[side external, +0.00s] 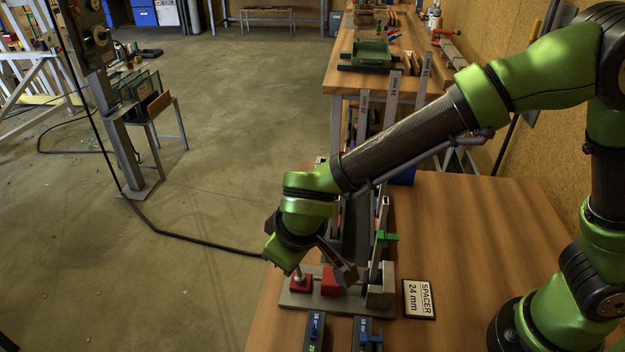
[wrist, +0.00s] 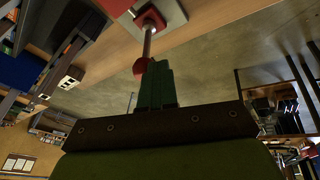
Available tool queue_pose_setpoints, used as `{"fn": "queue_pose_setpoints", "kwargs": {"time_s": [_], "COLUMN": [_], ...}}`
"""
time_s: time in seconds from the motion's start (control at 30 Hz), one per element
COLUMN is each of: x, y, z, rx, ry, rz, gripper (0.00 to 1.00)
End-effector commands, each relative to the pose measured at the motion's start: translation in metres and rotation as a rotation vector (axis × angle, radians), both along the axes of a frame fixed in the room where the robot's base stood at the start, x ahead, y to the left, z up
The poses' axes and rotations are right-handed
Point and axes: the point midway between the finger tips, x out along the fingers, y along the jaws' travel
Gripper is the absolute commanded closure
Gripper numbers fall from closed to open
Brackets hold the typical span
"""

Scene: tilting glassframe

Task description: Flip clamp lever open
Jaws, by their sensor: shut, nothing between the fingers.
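The clamp shows in the wrist view as a red base (wrist: 150,16) on a pale plate, with a straight metal lever rod (wrist: 149,42) ending in a red ball knob (wrist: 140,67). My gripper (wrist: 158,64) has its green fingers together, close beside the knob. I cannot tell whether they touch it. In the side view the red clamp base (side external: 300,284) stands at the left end of a grey fixture plate (side external: 325,303), below my wrist. My wrist hides most of the lever and the fingertips there.
A second red block (side external: 330,283) and a grey block (side external: 381,291) stand on the same plate. A "SPACER 24 mm" sign (side external: 419,299) lies to the right. Blue-handled tools (side external: 315,327) lie in front. Tall labelled uprights (side external: 391,100) rise behind. The table's right part is clear.

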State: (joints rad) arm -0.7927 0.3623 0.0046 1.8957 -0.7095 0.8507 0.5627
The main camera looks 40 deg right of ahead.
Motion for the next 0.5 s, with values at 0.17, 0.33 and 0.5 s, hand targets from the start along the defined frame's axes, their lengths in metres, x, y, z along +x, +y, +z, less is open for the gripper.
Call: {"fn": "queue_pose_setpoints", "kwargs": {"time_s": [0.17, 0.33, 0.5], "x": [-0.013, -0.023, -0.032], "y": [-0.014, -0.025, -0.034], "z": [0.000, -0.003, -0.007], "rx": [0.010, 0.009, 0.006], "ry": [-0.013, -0.011, -0.008], "rz": [-0.001, -0.002, -0.004], "gripper": [1.00, 1.00, 1.00]}}
